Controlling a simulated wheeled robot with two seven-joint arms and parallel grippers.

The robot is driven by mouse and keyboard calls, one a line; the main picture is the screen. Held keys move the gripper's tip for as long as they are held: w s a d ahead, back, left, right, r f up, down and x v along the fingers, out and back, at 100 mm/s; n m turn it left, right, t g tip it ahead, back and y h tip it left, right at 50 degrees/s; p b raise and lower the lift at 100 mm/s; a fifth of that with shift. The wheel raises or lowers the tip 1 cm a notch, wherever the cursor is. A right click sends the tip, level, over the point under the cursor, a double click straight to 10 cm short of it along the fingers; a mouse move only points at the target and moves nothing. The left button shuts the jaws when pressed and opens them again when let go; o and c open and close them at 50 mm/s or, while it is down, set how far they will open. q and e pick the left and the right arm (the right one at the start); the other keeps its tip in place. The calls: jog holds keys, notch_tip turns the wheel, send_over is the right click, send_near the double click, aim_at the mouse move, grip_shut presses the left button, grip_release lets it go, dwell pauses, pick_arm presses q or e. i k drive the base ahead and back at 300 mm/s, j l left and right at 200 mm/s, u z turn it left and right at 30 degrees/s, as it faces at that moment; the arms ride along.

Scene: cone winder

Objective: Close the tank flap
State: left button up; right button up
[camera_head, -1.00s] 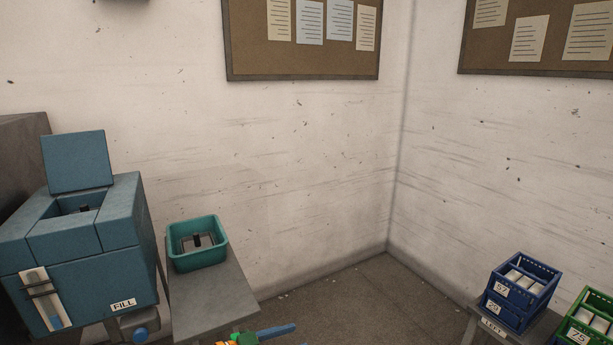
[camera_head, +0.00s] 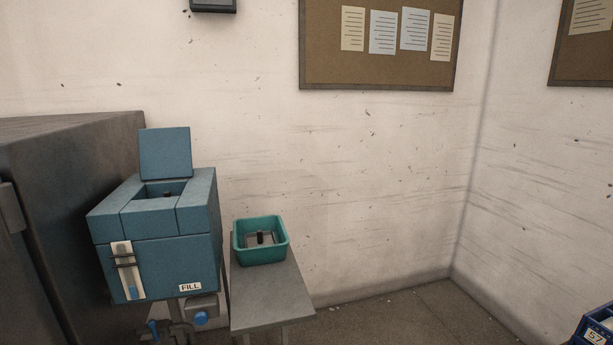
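The blue tank (camera_head: 165,245) stands at the left of the head view, with a FILL label and a level gauge on its front. Its flap (camera_head: 165,153) is open and stands nearly upright at the back edge of the top opening. Inside the opening (camera_head: 166,190) a small dark piece shows. Neither of my grippers is in view.
A grey table (camera_head: 262,298) beside the tank bears a teal bin (camera_head: 260,253) with a dark item in it. A tall dark grey cabinet (camera_head: 75,200) stands left of the tank. A blue crate (camera_head: 595,328) is at the lower right. The floor (camera_head: 390,320) between is clear.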

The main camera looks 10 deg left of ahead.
aim_at(165, 152)
jog(key=i+l+z, duration=0.3)
jog(key=i+z, duration=0.2)
jog(key=i+l+z, duration=0.1)
jog(key=i+z, duration=0.35)
jog(key=i, duration=0.15)
jog(key=i+u, duration=0.35)
jog(key=i+l+u, duration=0.1)
jog(key=i+u, duration=0.25)
jog(key=i, duration=0.2)
jog(key=i+l+u, duration=0.2)
jog(key=i+u, duration=0.15)
jog(key=i+j+u, duration=0.15)
jog(key=i+u, duration=0.15)
jog(key=u, duration=0.15)
jog(key=i+u, duration=0.35)
jog(key=u, duration=0.15)
jog(key=i+l+u, duration=0.1)
jog(key=i+u, duration=0.2)
jog(key=u, duration=0.15)
jog(key=i+l+u, duration=0.25)
jog(key=u, duration=0.2)
jog(key=i+l+u, duration=0.35)
jog(key=u, duration=0.15)
